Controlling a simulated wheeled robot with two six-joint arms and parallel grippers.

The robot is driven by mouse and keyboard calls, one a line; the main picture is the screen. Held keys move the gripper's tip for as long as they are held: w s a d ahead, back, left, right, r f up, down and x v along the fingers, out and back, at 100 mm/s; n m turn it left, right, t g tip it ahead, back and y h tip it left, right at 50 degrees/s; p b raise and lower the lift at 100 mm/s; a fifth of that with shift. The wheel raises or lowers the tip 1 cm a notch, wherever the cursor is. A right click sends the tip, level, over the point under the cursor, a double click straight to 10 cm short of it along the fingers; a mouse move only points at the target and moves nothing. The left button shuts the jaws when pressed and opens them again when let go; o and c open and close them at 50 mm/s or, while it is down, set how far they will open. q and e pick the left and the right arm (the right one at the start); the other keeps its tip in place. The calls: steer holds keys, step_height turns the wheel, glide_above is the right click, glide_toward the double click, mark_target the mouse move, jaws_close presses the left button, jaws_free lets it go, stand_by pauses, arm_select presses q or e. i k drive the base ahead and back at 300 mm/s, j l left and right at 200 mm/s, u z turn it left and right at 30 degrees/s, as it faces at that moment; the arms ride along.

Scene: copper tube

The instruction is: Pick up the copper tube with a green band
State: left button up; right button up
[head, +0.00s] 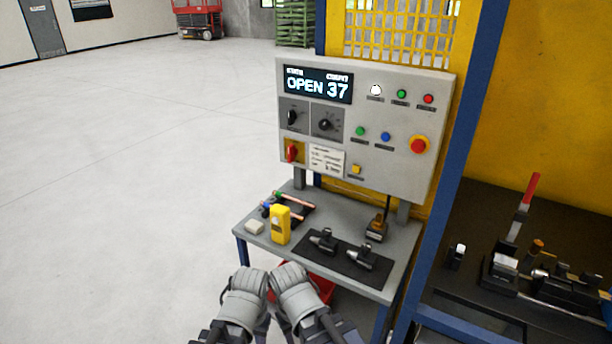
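Copper tubes lie on a dark holder at the back left of the small grey table. One copper tube (294,200) has a small green mark near its left end, which looks like the green band. Another tube beside it, nearer to me, shows blue near its left end; it is partly hidden by a yellow handheld device (280,225). Two grey parts of my arms show at the bottom, in front of the table and apart from the tubes.
The grey table (255,244) also bears a small pale block (254,227), a black mat (337,263) with two dark tools, and an orange-black item (377,229). A control panel (350,178) reading "OPEN 37" stands above its back. A red bin (318,290) is below. Open floor lies left.

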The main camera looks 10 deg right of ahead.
mark_target(296, 200)
steer(key=i+j+z, duration=0.15)
steer(key=i, duration=0.25)
steer(key=i+z, duration=0.15)
steer(key=i, duration=0.3)
steer(key=i+j+z, duration=0.1)
steer(key=j+z, duration=0.2)
steer(key=z, duration=0.2)
steer(key=j+z, duration=0.75)
steer(key=z, duration=0.2)
steer(key=i+j, duration=0.05)
